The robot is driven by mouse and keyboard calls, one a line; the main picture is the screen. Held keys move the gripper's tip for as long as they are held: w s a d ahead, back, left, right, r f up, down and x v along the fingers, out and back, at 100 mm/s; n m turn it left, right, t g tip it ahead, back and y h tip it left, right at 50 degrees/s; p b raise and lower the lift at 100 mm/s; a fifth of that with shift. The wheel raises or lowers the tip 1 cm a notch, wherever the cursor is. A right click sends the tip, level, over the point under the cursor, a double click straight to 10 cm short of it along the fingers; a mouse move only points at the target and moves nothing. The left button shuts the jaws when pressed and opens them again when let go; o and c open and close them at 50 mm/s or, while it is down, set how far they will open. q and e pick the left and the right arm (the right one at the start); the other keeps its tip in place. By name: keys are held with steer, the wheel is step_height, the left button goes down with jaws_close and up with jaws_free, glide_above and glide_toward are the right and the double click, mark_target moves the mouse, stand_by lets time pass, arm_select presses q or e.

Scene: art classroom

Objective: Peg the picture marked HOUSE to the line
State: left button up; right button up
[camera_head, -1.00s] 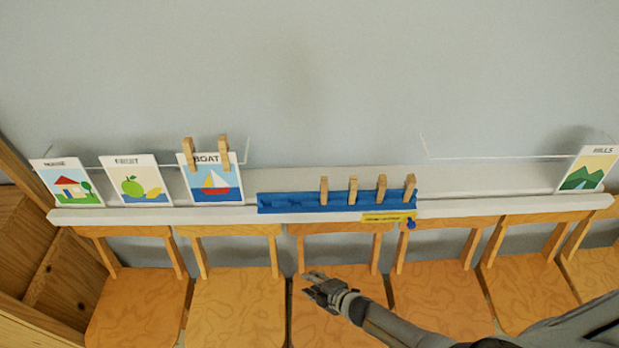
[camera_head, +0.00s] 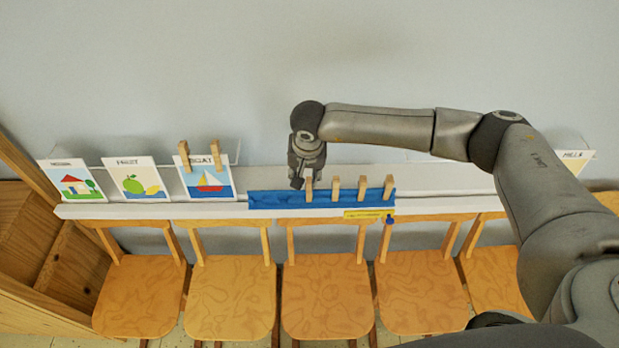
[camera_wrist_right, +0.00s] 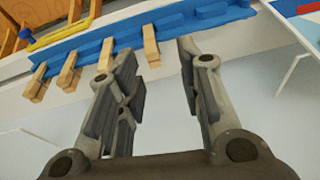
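The HOUSE picture (camera_head: 75,184), with a red-roofed house, stands at the far left of the white ledge (camera_head: 90,211). No peg shows on it. Several wooden pegs stand in the blue rack (camera_head: 275,200); the leftmost peg (camera_head: 309,189) is nearest my right gripper (camera_head: 299,180). In the wrist view my right gripper (camera_wrist_right: 155,50) is open, its fingers apart, with the nearest peg (camera_wrist_right: 151,46) showing between them. I see no contact with that peg. The line (camera_wrist_right: 292,74) shows as a thin strand in the wrist view. My left gripper is out of view.
The FRUIT picture (camera_head: 136,180) stands beside HOUSE. The BOAT picture (camera_head: 205,182) has two pegs at its top edge. The HILLS picture (camera_head: 575,160) is at the far right, partly hidden by my right arm. Wooden chairs (camera_head: 230,290) line the front; a wooden shelf (camera_head: 40,250) is at left.

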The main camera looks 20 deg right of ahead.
mark_target(309, 182)
steer(key=shift+n+h, duration=0.4)
steer(key=b+x, duration=0.1)
steer(key=x, duration=0.1)
steer(key=d+b+x, duration=0.1)
steer(key=b+x, duration=0.1)
steer(key=x, duration=0.1)
steer(key=w+b+x, duration=0.1)
steer(key=b+x, duration=0.1)
steer(key=shift+d+f, duration=0.1)
steer(key=shift+d, duration=0.1)
steer(key=b+x, duration=0.2)
steer(key=b, duration=0.1)
steer(key=shift+w+f, duration=0.25)
steer(key=shift+w, duration=0.05)
steer(key=shift+w+f+b, duration=0.2)
steer(key=shift+f+b, duration=0.3)
steer(key=shift+b, duration=0.3)
steer(key=c, duration=0.7)
steer(key=shift+r, duration=0.1)
steer(key=shift+r, duration=0.1)
